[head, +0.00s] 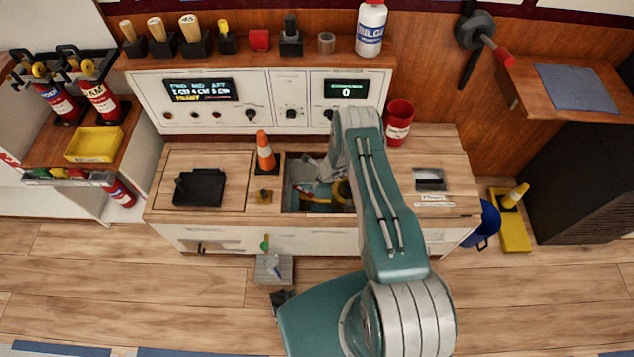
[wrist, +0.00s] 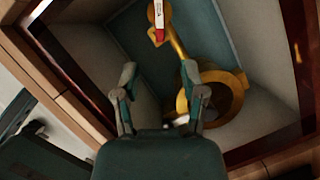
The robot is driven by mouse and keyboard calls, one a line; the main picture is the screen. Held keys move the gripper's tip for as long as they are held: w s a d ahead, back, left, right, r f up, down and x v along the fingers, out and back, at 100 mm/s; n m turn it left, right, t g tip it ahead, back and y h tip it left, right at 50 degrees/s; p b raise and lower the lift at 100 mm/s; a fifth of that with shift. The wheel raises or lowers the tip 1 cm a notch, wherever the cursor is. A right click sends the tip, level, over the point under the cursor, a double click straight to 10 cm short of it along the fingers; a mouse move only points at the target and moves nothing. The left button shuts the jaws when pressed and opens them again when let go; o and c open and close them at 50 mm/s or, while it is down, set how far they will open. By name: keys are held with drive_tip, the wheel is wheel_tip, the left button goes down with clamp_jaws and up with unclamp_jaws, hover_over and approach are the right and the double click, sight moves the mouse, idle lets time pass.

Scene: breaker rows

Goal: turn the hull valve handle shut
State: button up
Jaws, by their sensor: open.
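The yellow hull valve (wrist: 235,82) sits inside an open well in the counter, and part of it also shows in the head view (head: 343,191). A yellow lever-like handle (wrist: 178,42) runs up from it in the wrist view, with a red-and-white tag (wrist: 160,18) at its upper end. My gripper (wrist: 160,72) is open over the well, its two fingers apart with nothing seen between them. The right fingertip overlaps the yellow valve in the picture; I cannot tell whether it touches. In the head view my arm hides much of the well's right side.
The well's wooden rim (wrist: 62,62) and side walls surround the valve closely. An orange cone (head: 264,152) stands left of the well, and a black tray (head: 199,187) lies farther left. A red cup (head: 398,123) stands behind my arm on the right.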

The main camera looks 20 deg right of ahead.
sight(307, 192)
drive_tip(key=shift+x, duration=5.9)
clamp_jaws()
